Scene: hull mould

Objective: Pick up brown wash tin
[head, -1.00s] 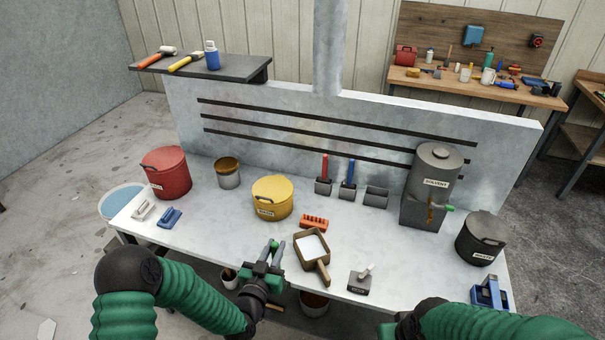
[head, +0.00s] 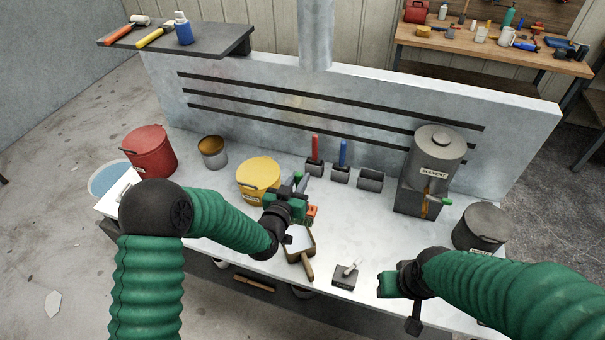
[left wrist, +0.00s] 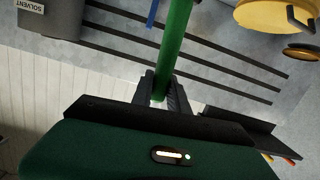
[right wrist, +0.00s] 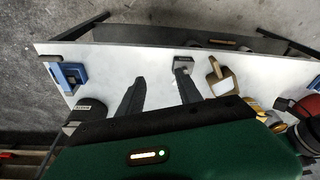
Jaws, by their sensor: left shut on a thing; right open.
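The wash tin (head: 212,152) is a grey tin with brown on top. It stands upright at the back left of the bench, between the red pot and the yellow pot. Its brown top shows at the right edge of the left wrist view (left wrist: 302,53). My left gripper (head: 300,186) is shut on a green rod-like handle (left wrist: 176,40) and is held above the bench by the yellow pot, right of the tin and apart from it. My right gripper (head: 386,285) is over the front right of the bench; its fingers are apart and empty in the right wrist view (right wrist: 158,88).
The red pot (head: 150,150) and yellow pot (head: 258,178) flank the tin. The wooden-handled scoop tray (head: 300,245), an orange block (head: 312,212), small holders (head: 370,179), the solvent drum (head: 437,155) and a dark pot (head: 481,228) are further right. A shelf (head: 180,45) overhangs the back left.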

